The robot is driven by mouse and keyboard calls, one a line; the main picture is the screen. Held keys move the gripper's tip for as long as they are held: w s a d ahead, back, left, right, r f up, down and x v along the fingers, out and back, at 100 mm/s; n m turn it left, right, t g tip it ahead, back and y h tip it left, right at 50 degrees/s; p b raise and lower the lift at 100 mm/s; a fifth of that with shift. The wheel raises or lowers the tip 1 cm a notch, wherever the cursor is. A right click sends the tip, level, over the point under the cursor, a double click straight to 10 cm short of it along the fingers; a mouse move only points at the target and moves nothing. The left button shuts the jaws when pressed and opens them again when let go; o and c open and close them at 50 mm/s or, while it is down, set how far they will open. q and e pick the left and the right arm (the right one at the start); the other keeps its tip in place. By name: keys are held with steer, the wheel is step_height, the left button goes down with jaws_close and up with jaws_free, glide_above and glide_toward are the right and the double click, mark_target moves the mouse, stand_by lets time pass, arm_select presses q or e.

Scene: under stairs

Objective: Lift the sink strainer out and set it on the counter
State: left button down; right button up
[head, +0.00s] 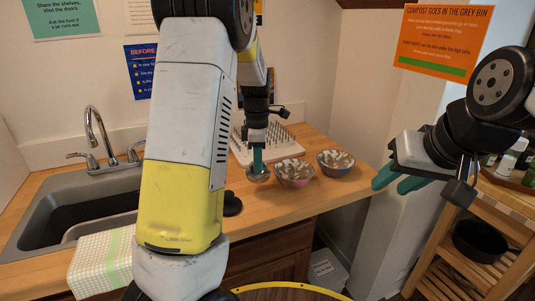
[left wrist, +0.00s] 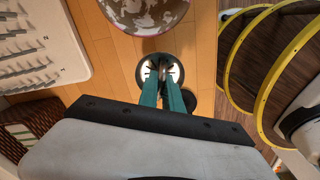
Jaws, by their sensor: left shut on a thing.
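My left gripper (head: 258,160) is shut on the sink strainer (head: 258,174), a small round metal cup, over the wooden counter (head: 272,212). In the left wrist view, the teal fingers of the left gripper (left wrist: 163,84) point at the middle of the strainer (left wrist: 145,75), which has a pale, shiny inside. I cannot tell whether the strainer touches the counter. The grey sink (head: 40,215) is at the left, partly hidden by my left arm. My right gripper (head: 396,182) is open and empty, to the right of the counter.
Two patterned bowls (head: 295,174) (head: 335,163) stand right of the strainer. A pegged drying rack (head: 243,152) is behind it. A black round object (head: 232,204) lies nearer the front. A checked cloth (head: 100,262) hangs at the sink's front. A wooden shelf (head: 470,250) stands at right.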

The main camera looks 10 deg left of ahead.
arm_select(q)
steer(key=shift+f, duration=3)
steer(key=c, duration=1.4)
jaws_free()
steer(key=shift+c, duration=0.2)
steer(key=shift+o, duration=0.5)
steer(key=o, duration=0.3)
steer(key=shift+o, duration=0.2)
steer(key=shift+r, duration=4.05)
